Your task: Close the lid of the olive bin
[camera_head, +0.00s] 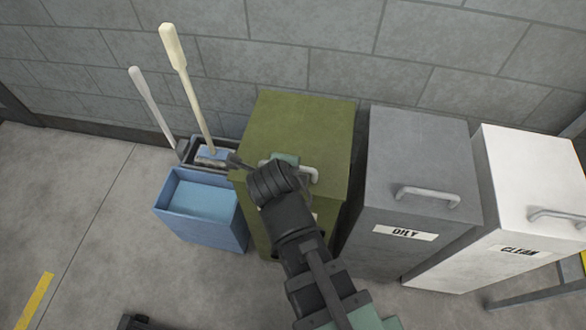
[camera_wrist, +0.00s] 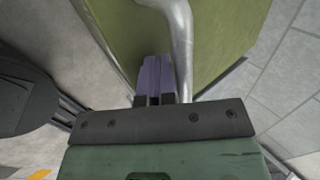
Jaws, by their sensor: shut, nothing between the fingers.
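The olive bin (camera_head: 268,225) stands against the wall, left of the grey bin. Its olive lid (camera_head: 300,118) looks flat across the top in the head view; my arm covers part of its front edge, so I cannot tell whether a small gap is there. The pale bar handle (camera_head: 305,171) is at the lid's front. My gripper is at this handle, its fingers hidden in the head view. In the wrist view my gripper (camera_wrist: 155,75) shows purple fingers shut together, empty, beside the metal handle (camera_wrist: 183,45). Whether they touch it is unclear. The olive surface (camera_wrist: 225,35) lies behind them.
A grey OILY bin (camera_head: 415,155) and a white CLEAN bin (camera_head: 535,175) stand to the right, both lids down. A blue bucket (camera_head: 225,228) with long-handled tools (camera_head: 190,80) behind it stands left. Open floor lies further left.

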